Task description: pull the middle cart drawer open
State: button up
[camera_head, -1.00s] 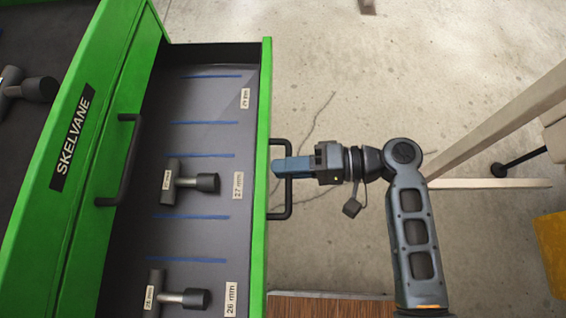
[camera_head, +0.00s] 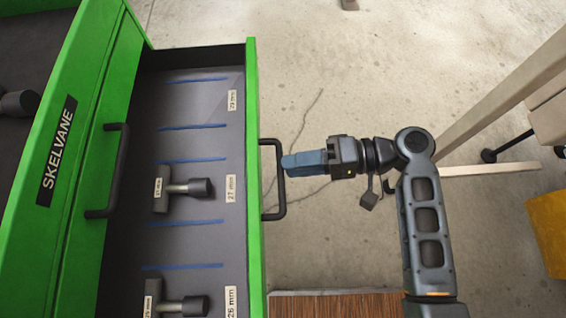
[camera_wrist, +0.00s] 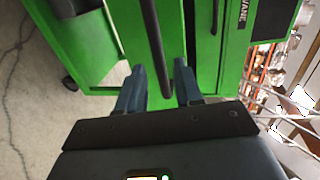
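The green cart (camera_head: 60,105) stands at the left of the head view. One of its drawers (camera_head: 253,120) is pulled well out, showing its grey inside. Its dark bar handle (camera_head: 279,205) sticks out from the drawer's front. My gripper (camera_head: 286,162) is at the handle's outer bar, with its blue fingertips just at or over it. In the wrist view, my gripper (camera_wrist: 159,68) has its fingers apart, and the dark handle bar (camera_wrist: 153,35) runs between them without visible finger contact. Whether the bar still lies within the finger depth is hard to tell.
Another handle (camera_head: 107,170) is on the cart's face behind the open drawer. Hammer-like tools (camera_head: 185,190) lie in the drawer between blue lines. Bare concrete floor (camera_head: 330,80) lies right of the cart. Pale beams (camera_head: 500,95) and a yellow object (camera_head: 548,225) are at the right.

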jog(key=shift+v, duration=2)
